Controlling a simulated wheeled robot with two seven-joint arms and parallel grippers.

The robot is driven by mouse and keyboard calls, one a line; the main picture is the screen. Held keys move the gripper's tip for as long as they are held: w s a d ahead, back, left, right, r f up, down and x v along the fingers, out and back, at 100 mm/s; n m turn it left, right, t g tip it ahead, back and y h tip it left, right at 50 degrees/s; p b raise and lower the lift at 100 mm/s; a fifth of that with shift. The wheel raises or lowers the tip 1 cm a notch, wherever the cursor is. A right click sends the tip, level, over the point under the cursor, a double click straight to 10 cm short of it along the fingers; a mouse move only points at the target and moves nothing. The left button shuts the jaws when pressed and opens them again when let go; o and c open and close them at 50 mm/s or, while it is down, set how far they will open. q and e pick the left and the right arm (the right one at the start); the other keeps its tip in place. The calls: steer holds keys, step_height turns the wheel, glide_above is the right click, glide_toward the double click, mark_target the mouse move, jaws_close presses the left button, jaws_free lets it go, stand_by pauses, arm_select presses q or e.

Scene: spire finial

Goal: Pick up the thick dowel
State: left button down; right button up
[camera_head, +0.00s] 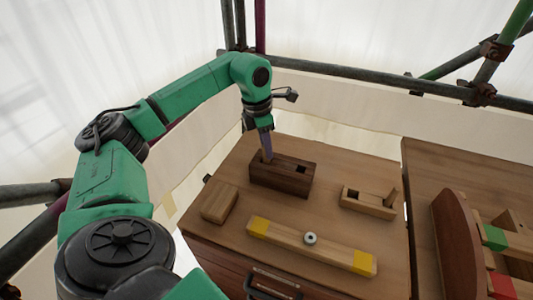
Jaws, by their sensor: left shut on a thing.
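My left gripper (266,146) reaches down from above onto the dark wooden block (285,183) in the camera_head view. Its fingers are shut on a dowel at the block's left hole; I take it to be the thick dowel. The dowel is mostly hidden by the fingers, and its lower end is down at the hole. The block's right hole is empty. My right gripper is out of view.
A long wooden bar (285,238) with yellow ends and a round metal piece (310,238) lies across the front of the table. A small wooden block (219,204) sits at left. A curved brown piece (454,240) stands at right. Scaffold pipes (390,81) run behind.

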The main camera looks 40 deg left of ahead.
arm_select(q)
steer(key=shift+r, duration=0.15)
step_height(320, 180, up, 20)
steer(key=p, duration=0.6)
steer(key=shift+p, duration=0.4)
steer(key=shift+w, duration=0.1)
steer(key=shift+d+f, duration=0.1)
steer(key=shift+f, duration=0.1)
